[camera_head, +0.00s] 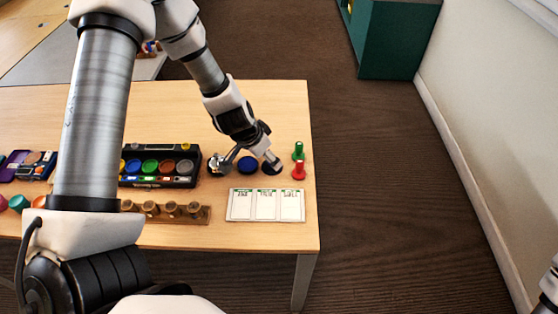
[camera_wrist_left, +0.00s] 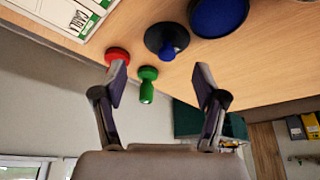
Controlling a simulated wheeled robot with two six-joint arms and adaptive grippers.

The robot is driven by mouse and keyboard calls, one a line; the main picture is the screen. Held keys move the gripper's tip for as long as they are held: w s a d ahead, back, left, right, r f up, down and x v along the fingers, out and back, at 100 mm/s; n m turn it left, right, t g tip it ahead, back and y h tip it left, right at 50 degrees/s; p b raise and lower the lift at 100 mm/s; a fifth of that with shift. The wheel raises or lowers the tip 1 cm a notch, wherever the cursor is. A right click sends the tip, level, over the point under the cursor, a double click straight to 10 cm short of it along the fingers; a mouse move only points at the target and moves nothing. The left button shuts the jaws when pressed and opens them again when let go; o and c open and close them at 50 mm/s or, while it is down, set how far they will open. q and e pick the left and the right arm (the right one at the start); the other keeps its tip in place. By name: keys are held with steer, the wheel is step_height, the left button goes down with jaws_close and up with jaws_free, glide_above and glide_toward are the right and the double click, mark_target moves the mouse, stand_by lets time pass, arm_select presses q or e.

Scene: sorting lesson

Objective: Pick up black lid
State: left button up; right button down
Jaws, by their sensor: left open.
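A dark, round disc (camera_wrist_left: 155,38) with a blue knob shows in the left wrist view and looks like the black lid. In the head view this dark disc (camera_head: 268,170) is on the table's right part, partly hidden by a finger. A blue disc (camera_head: 247,165) is just left of it; it also shows in the left wrist view (camera_wrist_left: 218,14). My left gripper (camera_head: 250,158) is open and empty above these discs. Its two fingers (camera_wrist_left: 160,82) are spread apart in the wrist view.
A green peg (camera_head: 298,151) and a red peg (camera_head: 298,170) stand near the table's right edge. A white three-column card (camera_head: 266,205) lies in front. A black paint tray (camera_head: 160,166) and a wooden rack (camera_head: 178,219) are left. A teal cabinet (camera_head: 393,45) stands beyond.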

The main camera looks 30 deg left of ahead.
arm_select(q)
steer(key=b+x, duration=0.1)
steer(key=x, duration=0.1)
steer(key=b+x, duration=0.1)
steer(key=x, duration=0.1)
steer(key=a+b+x, duration=0.1)
steer(key=b+x, duration=0.1)
steer(key=shift+w, duration=0.15)
steer(key=shift+w+f, duration=0.1)
steer(key=shift+w, duration=0.05)
steer(key=shift+d+r, duration=0.1)
steer(key=shift+r, duration=0.2)
steer(key=shift+s, duration=0.2)
jaws_close()
